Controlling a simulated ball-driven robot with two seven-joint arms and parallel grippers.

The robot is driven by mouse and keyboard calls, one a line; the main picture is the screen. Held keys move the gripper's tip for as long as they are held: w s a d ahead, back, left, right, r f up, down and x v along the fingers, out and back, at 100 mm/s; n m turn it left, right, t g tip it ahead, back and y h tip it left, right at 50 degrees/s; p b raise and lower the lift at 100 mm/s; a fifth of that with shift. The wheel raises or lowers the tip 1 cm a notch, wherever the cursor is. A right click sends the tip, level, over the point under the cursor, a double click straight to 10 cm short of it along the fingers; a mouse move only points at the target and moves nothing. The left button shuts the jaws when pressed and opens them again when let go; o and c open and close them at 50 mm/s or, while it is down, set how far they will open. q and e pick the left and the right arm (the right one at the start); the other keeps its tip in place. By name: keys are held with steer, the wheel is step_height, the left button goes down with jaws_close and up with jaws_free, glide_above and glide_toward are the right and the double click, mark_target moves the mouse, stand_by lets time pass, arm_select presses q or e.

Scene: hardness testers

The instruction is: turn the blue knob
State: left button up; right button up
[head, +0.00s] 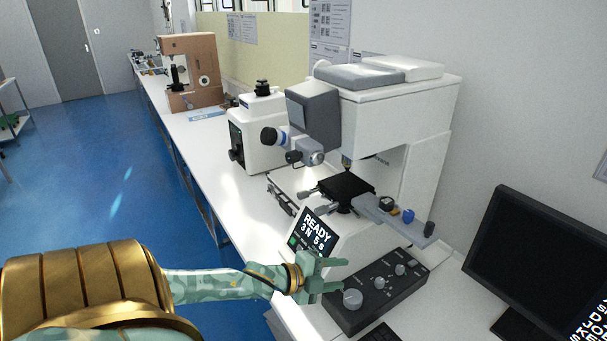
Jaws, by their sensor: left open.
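The blue knob (408,216) is small and sits on a grey bar that sticks out at the right of the white hardness tester (400,110), beside the black stage (346,187). My left gripper (338,274) is open and empty. In the picture it is below and left of the blue knob, clearly apart from it, in front of the tester's tilted display reading READY and over the left part of the dark control box. My right gripper does not show.
The dark control box (392,301) carries several grey knobs. A black monitor (535,262) stands at the right. A second white instrument (262,135) and a brown tester (190,72) stand farther back on the white bench (225,180). Blue floor is open at the left.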

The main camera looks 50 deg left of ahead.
arm_select(q)
steer(key=s+a+f+n+y+b, duration=0.1)
steer(key=s+a+f+n, duration=0.2)
steer(key=a+f+n, duration=0.4)
steer(key=n, duration=0.5)
steer(key=shift+s+a+f+g+y+b, duration=0.15)
steer(key=shift+s+f+g+y+b, duration=0.15)
steer(key=shift+f+g+y, duration=0.1)
steer(key=shift+o, duration=0.3)
steer(key=shift+r, duration=0.1)
